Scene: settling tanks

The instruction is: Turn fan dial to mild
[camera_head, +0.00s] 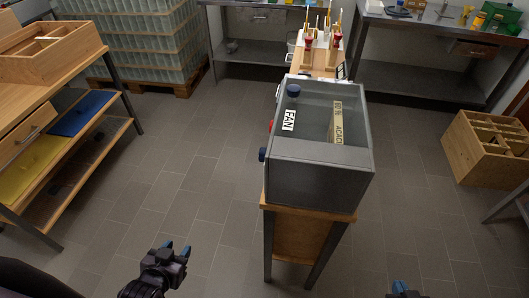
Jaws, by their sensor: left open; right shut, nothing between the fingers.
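A grey tank (320,190) stands on a narrow wooden stand in the middle. A white label reading FAN (289,119) is at its left side. A dark blue round knob (293,90) is just beyond the label, and another dark blue knob (262,154) sticks out of the tank's left side nearer me. I cannot tell which is the fan dial, and no setting is readable. My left gripper (176,247) is open and empty, low and left of the tank. My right gripper (404,288) shows only its blue tips at the bottom edge, shut and apart from the tank.
A small red part (271,126) shows on the tank's left side. A tan labelled block (337,122) is in the tank. A wooden shelf (62,135) stands left, a compartmented wooden crate (487,152) right. Benches line the back. Floor on both sides of the tank is clear.

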